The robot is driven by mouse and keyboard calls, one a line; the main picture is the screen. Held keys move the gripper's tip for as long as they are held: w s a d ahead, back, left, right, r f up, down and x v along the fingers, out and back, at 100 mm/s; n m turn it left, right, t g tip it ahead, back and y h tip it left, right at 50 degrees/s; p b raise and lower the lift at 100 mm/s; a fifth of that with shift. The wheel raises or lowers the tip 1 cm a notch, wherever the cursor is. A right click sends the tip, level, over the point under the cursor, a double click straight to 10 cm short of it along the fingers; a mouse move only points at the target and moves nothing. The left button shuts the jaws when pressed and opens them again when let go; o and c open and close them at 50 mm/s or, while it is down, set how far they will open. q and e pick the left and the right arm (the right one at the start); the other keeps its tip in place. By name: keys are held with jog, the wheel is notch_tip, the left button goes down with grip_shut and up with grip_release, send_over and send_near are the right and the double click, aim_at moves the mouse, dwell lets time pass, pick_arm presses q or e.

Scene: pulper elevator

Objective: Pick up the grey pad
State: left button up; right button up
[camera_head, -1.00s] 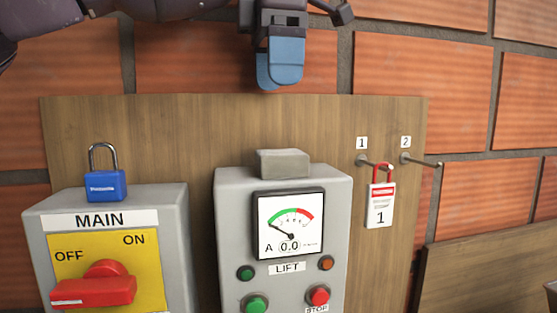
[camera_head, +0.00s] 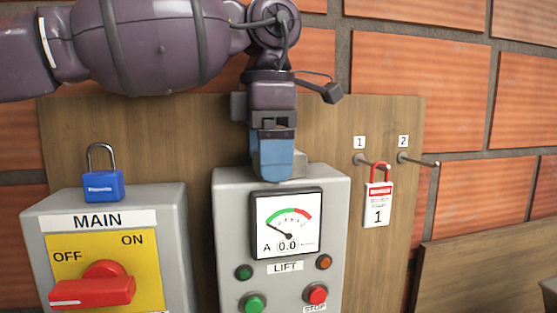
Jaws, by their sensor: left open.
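The grey pad (camera_head: 300,165) is a small block on top of the LIFT control box (camera_head: 232,225). Most of it is hidden behind my left gripper; only its right part shows. My left gripper (camera_head: 272,178) has blue fingers that point down over the top of the box, right at the pad. It is open. From this angle I cannot tell whether the fingers stand around the pad or in front of it. My right gripper is not in view.
The MAIN switch box (camera_head: 180,240) stands at the left with a red handle (camera_head: 92,291) and a blue padlock (camera_head: 103,186) on top. At the right, a red-and-white tag padlock (camera_head: 379,200) hangs from peg 1 on the wooden board (camera_head: 180,140).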

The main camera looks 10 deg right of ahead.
pick_arm(q)
jog(key=shift+c, duration=0.4)
jog(key=c, duration=0.9)
notch_tip(320, 180, up, 20)
jog(key=p, duration=0.2)
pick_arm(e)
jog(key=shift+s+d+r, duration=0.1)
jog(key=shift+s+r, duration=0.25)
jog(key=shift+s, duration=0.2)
pick_arm(q)
jog(key=shift+o, duration=1.2)
jog(key=shift+c, duration=1)
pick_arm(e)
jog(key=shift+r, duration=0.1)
